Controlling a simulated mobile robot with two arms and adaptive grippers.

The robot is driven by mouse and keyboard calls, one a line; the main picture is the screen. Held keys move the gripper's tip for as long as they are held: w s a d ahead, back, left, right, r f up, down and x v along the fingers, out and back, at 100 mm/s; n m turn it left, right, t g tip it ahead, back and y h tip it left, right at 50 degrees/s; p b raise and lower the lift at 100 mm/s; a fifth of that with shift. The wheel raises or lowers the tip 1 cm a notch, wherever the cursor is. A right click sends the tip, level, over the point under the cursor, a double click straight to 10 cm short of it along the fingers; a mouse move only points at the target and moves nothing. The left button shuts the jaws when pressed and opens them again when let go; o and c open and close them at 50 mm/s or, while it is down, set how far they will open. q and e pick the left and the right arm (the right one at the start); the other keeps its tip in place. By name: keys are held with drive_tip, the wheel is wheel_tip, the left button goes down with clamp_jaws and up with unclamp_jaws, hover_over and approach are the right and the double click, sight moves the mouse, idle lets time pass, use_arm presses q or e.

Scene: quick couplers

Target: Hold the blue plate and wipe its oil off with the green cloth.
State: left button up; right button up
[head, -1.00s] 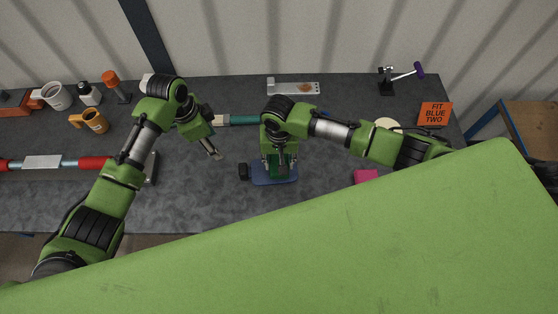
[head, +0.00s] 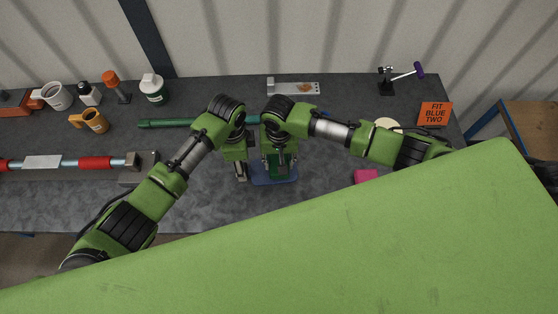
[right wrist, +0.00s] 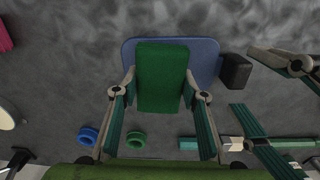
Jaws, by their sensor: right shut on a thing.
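The blue plate (head: 287,181) lies flat on the grey bench. It also shows in the right wrist view (right wrist: 208,60), with a black block (right wrist: 236,71) at its side. The green cloth (right wrist: 162,85) lies over the middle of the plate, between the fingers of my right gripper (head: 279,168). That gripper is shut on the cloth and points down. My left gripper (head: 241,176) is low at the plate's left side, by the black block. Its fingers look spread in the right wrist view; contact with the block is unclear. No oil is visible; the cloth hides part of the plate.
A green rod (head: 170,123) lies behind my arms. A blue ring (right wrist: 88,136) and a green ring (right wrist: 136,139) lie near the plate. Mugs and bottles stand at the back left. A pink block (head: 366,176) lies to the right, with an orange sign (head: 434,113) beyond.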

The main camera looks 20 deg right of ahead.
use_arm(q)
drive_tip(key=shift+f, duration=2.2)
drive_tip(key=shift+c, duration=0.4)
clamp_jaws()
drive_tip(key=shift+o, duration=0.4)
unclamp_jaws()
drive_tip(key=shift+r, duration=0.2)
drive_tip(key=shift+r, duration=0.75)
drive_tip(key=shift+f, duration=0.2)
